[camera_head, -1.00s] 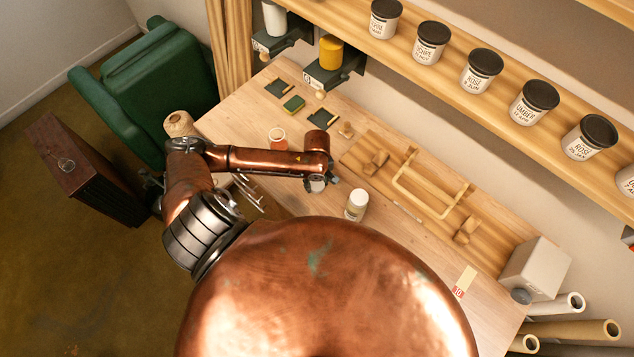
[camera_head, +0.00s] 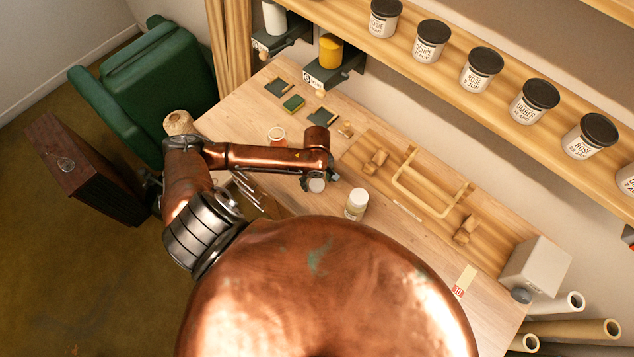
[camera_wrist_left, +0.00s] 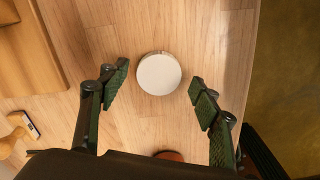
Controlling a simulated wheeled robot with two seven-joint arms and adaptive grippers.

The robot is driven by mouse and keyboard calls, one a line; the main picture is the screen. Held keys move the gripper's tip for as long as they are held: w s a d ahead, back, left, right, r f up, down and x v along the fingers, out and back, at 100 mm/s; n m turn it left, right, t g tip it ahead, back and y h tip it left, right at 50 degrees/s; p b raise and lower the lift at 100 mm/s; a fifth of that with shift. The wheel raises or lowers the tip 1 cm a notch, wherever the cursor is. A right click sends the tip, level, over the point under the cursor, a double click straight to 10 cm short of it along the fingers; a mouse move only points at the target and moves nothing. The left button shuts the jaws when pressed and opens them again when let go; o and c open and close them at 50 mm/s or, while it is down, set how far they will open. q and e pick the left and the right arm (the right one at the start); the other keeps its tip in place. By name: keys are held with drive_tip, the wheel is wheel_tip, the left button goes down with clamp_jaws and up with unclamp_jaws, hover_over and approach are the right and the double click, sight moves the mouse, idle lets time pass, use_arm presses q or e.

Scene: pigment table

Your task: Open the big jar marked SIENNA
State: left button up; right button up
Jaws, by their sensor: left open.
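A small white jar (camera_head: 356,204) stands upright on the table to the right of my left gripper (camera_head: 322,184) in the head view. Its label is too small to read there. In the left wrist view a round pale lid (camera_wrist_left: 158,74) lies below and between the two spread fingers of my left gripper (camera_wrist_left: 158,90), with clear gaps on both sides. The fingers are open and hold nothing. Shelf jars with black lids, such as one marked UMBER (camera_head: 533,103), stand at the upper right. I cannot read SIENNA on any jar. My right gripper is out of view.
A wooden rack (camera_head: 385,195) with a raised handle lies right of the white jar. A grey box (camera_head: 535,268) is at the table's right end. My copper body hides the near table.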

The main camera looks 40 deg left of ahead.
sight(317, 185)
use_arm(q)
wheel_tip(317, 185, up, 11)
drive_tip(key=shift+f, duration=0.15)
drive_tip(key=shift+d, duration=0.1)
